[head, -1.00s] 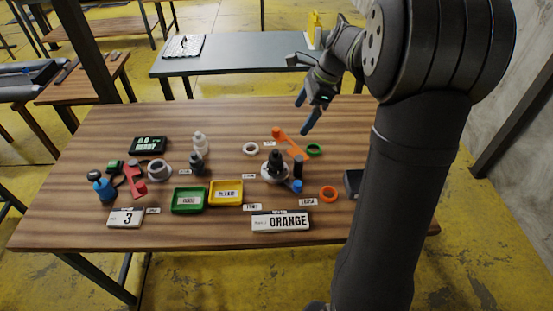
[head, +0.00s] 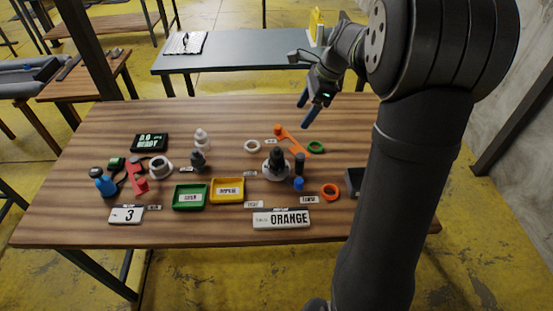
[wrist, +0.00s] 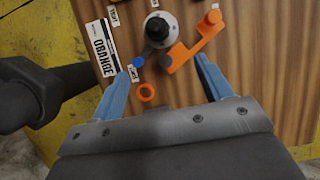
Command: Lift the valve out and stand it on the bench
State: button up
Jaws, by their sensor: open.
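A dark valve (head: 277,157) with a knobbed top stands upright in a pale grey round seat (head: 268,173) on the wooden bench (head: 120,210). The wrist view shows the valve from above (wrist: 157,27), ringed by the grey seat (wrist: 173,22). My gripper (head: 305,112) is open and empty, with two blue fingers spread, above the far right part of the bench. It is clear of the valve, and in the wrist view the valve lies beyond the fingertips (wrist: 163,65).
Orange (head: 329,191) and green (head: 316,147) rings lie to the right. Green (head: 190,197) and yellow (head: 227,191) trays sit left. Bare wood lies behind.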

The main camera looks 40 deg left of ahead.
jog(key=n+t+h, duration=0.3)
jog(key=n, duration=2.4)
send_over(277, 148)
notch_tip(277, 148, down, 11)
jog(key=shift+a+f, duration=0.1)
jog(key=shift+f, duration=2.8)
